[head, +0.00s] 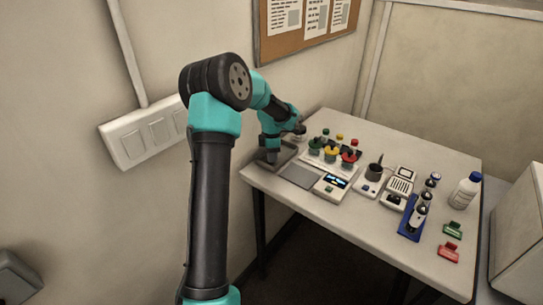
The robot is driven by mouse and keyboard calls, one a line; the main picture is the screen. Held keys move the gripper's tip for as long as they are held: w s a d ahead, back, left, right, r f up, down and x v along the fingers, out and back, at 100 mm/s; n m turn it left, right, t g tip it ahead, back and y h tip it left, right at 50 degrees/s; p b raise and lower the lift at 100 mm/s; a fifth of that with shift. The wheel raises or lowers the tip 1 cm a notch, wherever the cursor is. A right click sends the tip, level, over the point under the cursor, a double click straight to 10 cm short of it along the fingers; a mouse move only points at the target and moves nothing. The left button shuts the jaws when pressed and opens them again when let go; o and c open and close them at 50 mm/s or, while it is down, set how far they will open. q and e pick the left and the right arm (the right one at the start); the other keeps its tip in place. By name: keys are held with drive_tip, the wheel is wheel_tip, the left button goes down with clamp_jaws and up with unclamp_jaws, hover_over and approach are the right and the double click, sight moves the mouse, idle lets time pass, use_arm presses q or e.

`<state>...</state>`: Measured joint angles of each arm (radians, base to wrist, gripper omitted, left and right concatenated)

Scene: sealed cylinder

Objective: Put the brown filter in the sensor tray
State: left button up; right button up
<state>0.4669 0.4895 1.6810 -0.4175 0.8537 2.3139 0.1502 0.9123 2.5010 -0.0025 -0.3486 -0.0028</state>
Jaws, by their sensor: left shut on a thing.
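My left gripper (271,158) points down at the near left corner of the table, over a shallow grey tray (288,156). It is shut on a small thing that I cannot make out. I cannot tell whether its tips touch the tray floor. No brown filter shows clearly; the gripper and arm hide part of that corner. I cannot tell for sure which container is the sensor tray. My right gripper is not in view.
A flat grey plate (300,176) and a device with a lit display (333,183) lie right of the tray. Red, yellow and green knobbed pieces (331,153) stand behind. A blue rack (410,230), white bottle (465,191) and green (453,229) and red (448,251) clips are farther right.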

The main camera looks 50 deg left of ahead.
use_arm(q)
drive_tip(key=shift+f, duration=0.35)
drive_tip(key=o, duration=0.6)
drive_tip(key=shift+f, duration=0.15)
wheel_tip(320, 180, up, 12)
drive_tip(key=shift+r, duration=0.2)
idle(0.5)
